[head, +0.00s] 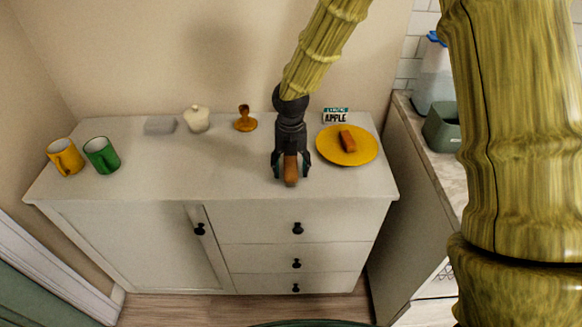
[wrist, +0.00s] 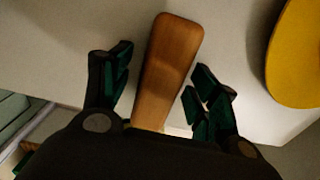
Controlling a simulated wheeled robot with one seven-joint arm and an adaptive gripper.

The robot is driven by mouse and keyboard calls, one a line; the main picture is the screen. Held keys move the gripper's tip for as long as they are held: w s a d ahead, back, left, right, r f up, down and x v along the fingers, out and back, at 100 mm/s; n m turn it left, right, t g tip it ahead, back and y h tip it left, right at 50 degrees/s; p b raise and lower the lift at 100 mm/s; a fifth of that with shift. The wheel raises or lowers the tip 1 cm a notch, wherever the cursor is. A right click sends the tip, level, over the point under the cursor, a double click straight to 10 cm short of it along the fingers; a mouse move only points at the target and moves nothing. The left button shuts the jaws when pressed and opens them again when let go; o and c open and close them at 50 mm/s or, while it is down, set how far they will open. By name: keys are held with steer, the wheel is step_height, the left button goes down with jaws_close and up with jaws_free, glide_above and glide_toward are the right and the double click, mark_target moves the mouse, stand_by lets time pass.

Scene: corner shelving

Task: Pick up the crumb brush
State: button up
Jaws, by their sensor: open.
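The crumb brush appears to be the long brown wooden piece in the wrist view (wrist: 172,50), with a rounded, wider far end. In the head view its end (head: 290,178) shows at my gripper (head: 291,165), near the front of the white cabinet top. In the wrist view my gripper (wrist: 161,68) is open, with one dark green finger on each side of the brush. Gaps show between the brush and both fingertips. The near end of the brush is hidden behind my gripper's body, and no bristles show.
A yellow plate (head: 333,156) with an orange-brown block (head: 348,141) is close on the right, before an APPLE sign (head: 336,116). A wooden stamp-like item (head: 245,120), white jar (head: 197,119), grey block (head: 160,126), green mug (head: 102,155) and yellow mug (head: 66,157) stand left.

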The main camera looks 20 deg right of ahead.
mark_target(290, 165)
steer(key=c, duration=1.2)
steer(key=shift+c, duration=0.2)
steer(key=shift+r, duration=0.45)
steer(key=r, duration=0.2)
steer(key=shift+s+a+r+b, duration=0.15)
steer(key=shift+s+r+b, duration=0.15)
steer(key=shift+r+b, duration=0.1)
steer(key=s+a+b, duration=0.1)
steer(key=s+a, duration=0.3)
steer(key=s, duration=0.2)
steer(key=s+a+r, duration=0.1)
steer(key=s+a, duration=0.3)
steer(key=s, duration=0.3)
steer(key=shift+r+b, duration=0.2)
steer(key=shift+b, duration=0.2)
